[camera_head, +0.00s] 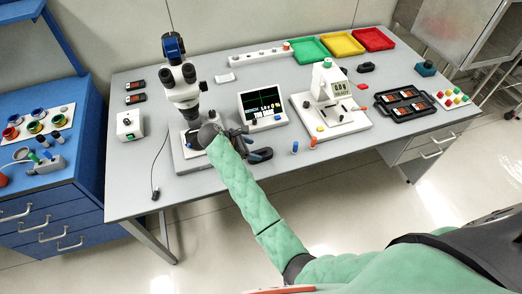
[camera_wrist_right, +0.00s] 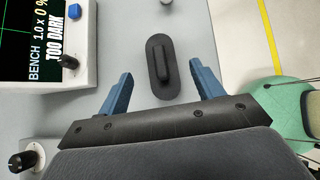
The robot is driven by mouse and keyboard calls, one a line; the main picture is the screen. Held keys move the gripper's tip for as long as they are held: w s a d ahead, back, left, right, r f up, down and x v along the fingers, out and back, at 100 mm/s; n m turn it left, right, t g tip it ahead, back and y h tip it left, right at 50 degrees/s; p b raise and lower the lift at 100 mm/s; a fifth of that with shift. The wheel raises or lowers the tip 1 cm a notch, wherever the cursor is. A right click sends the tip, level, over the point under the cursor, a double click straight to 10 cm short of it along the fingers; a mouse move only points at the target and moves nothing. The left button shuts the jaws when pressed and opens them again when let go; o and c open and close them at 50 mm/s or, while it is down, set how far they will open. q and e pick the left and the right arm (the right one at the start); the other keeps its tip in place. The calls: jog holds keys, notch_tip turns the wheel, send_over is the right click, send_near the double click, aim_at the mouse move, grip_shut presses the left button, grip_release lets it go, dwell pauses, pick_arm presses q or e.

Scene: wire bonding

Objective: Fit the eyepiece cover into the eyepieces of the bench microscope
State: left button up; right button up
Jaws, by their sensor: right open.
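The eyepiece cover (camera_wrist_right: 162,68), a dark oval plate with a raised grip bar, lies on the bench top in the right wrist view. My right gripper (camera_wrist_right: 160,88) is open, its two blue fingers on either side of the cover's near end and apart from it. In the head view my right gripper (camera_head: 259,151) is low over the bench in front of the small monitor; the cover is hard to tell from the fingers there. The bench microscope (camera_head: 185,95) stands at left with two bare dark eyepieces (camera_head: 178,75). My left gripper is not in view.
The monitor (camera_head: 262,105) reads "TOO DARK" and stands close beside the gripper. A white bonding machine (camera_head: 328,95) is to the right. Small blue (camera_head: 295,147) and orange (camera_head: 313,142) pieces stand near the bench's front edge.

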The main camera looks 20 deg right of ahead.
aim_at(260, 150)
jog(key=shift+s+d+f+p, duration=0.25)
jog(key=shift+d+p, duration=0.05)
jog(key=shift+d, duration=0.05)
jog(key=p+x, duration=0.3)
jog(key=x, duration=0.1)
jog(key=shift+w+d, duration=0.2)
jog(key=shift+d, duration=0.1)
jog(key=shift+d+f, duration=0.35)
jog(key=shift+f, duration=0.15)
jog(key=shift+w+f, duration=0.1)
jog(key=shift+f, duration=0.1)
jog(key=c, duration=0.4)
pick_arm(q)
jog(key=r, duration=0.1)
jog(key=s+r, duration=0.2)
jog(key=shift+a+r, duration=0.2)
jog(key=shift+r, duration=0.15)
pick_arm(e)
jog(key=shift+r, duration=0.1)
jog(key=c, duration=0.6)
